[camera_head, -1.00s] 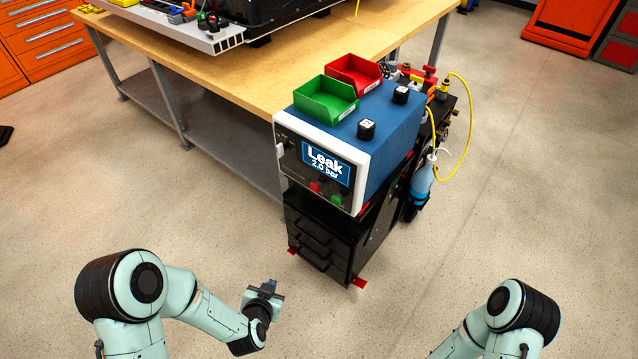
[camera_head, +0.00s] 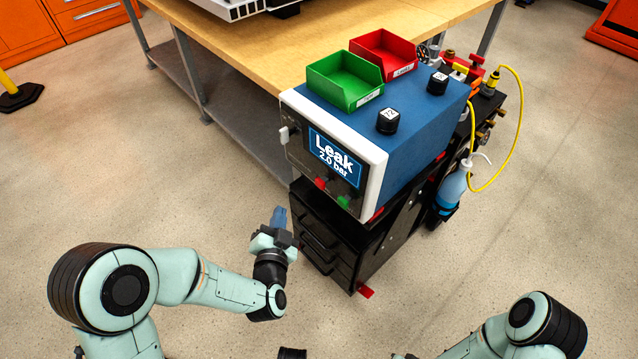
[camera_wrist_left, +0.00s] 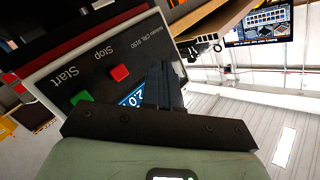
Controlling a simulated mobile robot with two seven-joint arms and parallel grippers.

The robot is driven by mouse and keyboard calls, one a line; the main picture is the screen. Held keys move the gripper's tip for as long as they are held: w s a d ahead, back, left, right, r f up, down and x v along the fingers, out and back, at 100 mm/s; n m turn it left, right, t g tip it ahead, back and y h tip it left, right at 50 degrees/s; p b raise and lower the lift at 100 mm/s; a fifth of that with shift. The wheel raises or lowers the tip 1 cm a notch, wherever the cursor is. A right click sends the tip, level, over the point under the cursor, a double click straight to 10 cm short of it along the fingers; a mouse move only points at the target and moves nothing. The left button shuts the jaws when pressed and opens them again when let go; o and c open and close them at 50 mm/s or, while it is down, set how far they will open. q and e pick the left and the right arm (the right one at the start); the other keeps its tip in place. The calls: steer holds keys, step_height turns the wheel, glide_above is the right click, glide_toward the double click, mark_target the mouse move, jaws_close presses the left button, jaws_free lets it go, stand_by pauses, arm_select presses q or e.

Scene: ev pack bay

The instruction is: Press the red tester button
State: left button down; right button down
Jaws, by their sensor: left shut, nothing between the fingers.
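The tester (camera_head: 375,190) is a blue box with a white-framed front panel; its screen (camera_head: 334,157) reads "Leak 2.0 bar". The red button (camera_head: 320,183) sits below the screen, left of a green button (camera_head: 343,201). In the left wrist view the red button (camera_wrist_left: 120,72) lies beside the word "Stop", and the green one (camera_wrist_left: 82,97) beside "Start". My left gripper (camera_head: 279,217) is shut and empty, in front of the panel and lower left of the red button, apart from it. Its fingers (camera_wrist_left: 163,84) cover part of the screen in the wrist view. My right gripper is out of view.
The wooden bench (camera_head: 240,60) stands behind. A yellow hose loops at the right. Floor in front is clear.

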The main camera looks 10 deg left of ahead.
mark_target(316, 184)
arm_select(q)
steer(key=w+d, duration=0.5)
steer(key=w, duration=0.2)
steer(key=shift+d+b, duration=0.25)
steer(key=shift+b, duration=0.05)
steer(key=shift+w+d, duration=0.1)
stand_by(2.0)
steer(key=shift+w+d, duration=0.2)
steer(key=shift+w, duration=0.05)
steer(key=shift+w+d, duration=0.55)
steer(key=shift+w, duration=0.15)
stand_by(1.1)
steer(key=shift+s+a, duration=0.1)
stand_by(0.3)
steer(key=shift+s+a+p, duration=0.35)
steer(key=shift+s+a, duration=0.4)
steer(key=shift+s, duration=0.2)
steer(key=shift+s+a+p, duration=0.15)
steer(key=shift+s+a, duration=0.65)
steer(key=shift+s, duration=0.2)
steer(key=shift+s+a+p, duration=0.15)
steer(key=shift+s+a, duration=0.6)
steer(key=shift+s, duration=0.25)
